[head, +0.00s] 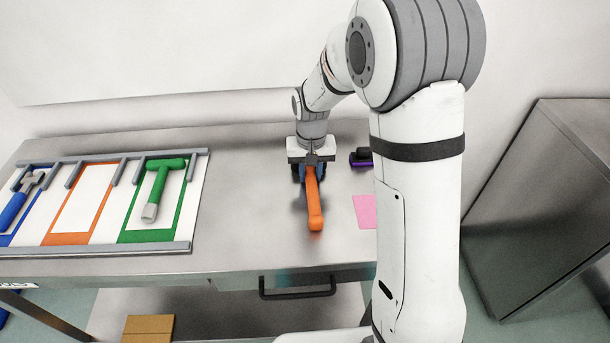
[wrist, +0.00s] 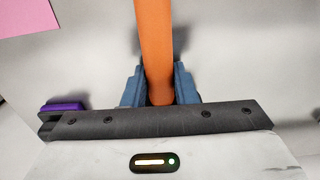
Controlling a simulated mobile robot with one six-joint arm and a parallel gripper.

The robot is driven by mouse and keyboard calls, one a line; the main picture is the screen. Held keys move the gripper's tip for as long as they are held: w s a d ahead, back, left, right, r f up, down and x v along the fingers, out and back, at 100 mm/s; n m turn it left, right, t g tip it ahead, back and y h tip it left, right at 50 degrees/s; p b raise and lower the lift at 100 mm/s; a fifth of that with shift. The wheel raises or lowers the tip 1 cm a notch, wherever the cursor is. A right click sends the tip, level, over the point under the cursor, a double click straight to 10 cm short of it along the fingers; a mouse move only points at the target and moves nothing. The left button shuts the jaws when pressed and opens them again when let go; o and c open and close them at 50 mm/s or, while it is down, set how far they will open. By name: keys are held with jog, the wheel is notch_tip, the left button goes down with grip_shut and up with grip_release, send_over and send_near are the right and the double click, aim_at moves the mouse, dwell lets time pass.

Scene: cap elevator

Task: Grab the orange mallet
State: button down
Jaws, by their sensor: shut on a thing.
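The orange mallet (head: 314,205) is over the grey table to the right of its middle in the head view, its orange end toward the front edge. My gripper (head: 311,172) is shut on it near the far end. In the wrist view the mallet's orange shaft (wrist: 155,45) runs between the two blue fingers (wrist: 159,88), which touch it on both sides. The part of the mallet under my gripper is hidden. I cannot tell whether it rests on the table or is held just above it.
A tool board (head: 115,247) at the left holds a green mallet (head: 157,188) and a blue hammer (head: 17,203); its orange-outlined slot (head: 68,238) is empty. A pink sheet (head: 364,210) and a purple-and-black object (head: 361,157) lie right of my gripper. A grey cabinet (head: 550,200) stands at right.

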aim_at(310, 172)
jog(key=shift+r, duration=0.1)
notch_tip(310, 172, up, 10)
jog(key=shift+f+b, duration=0.1)
jog(key=shift+b, duration=0.25)
